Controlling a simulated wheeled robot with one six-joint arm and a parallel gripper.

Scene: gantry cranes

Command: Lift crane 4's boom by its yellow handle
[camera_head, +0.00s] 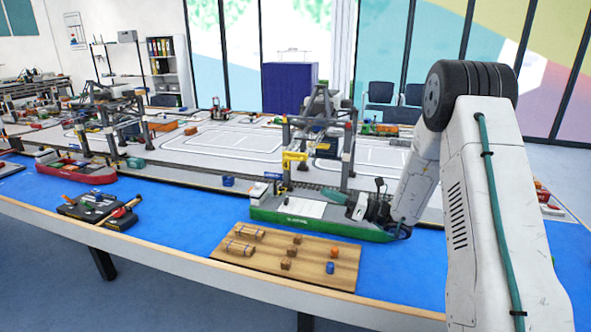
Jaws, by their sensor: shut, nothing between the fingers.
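The nearest gantry crane (349,155) stands at the quay edge behind a green ship (275,214). Its number cannot be read, so I cannot tell for sure that it is crane 4. A yellow handle (293,157) shows on its left front side, above the ship's deck. The boom's outline is too small to tell apart from the frame. My gripper (362,208) is dark, low over the ship's right end, right of and below the yellow handle and apart from it. It is shut and empty. My forearm hides part of the quay behind.
A wooden board (222,274) with several small blocks lies in front of the ship. Another crane (110,118) and a red ship (75,171) stand further left. Blue surface (190,222) is clear between.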

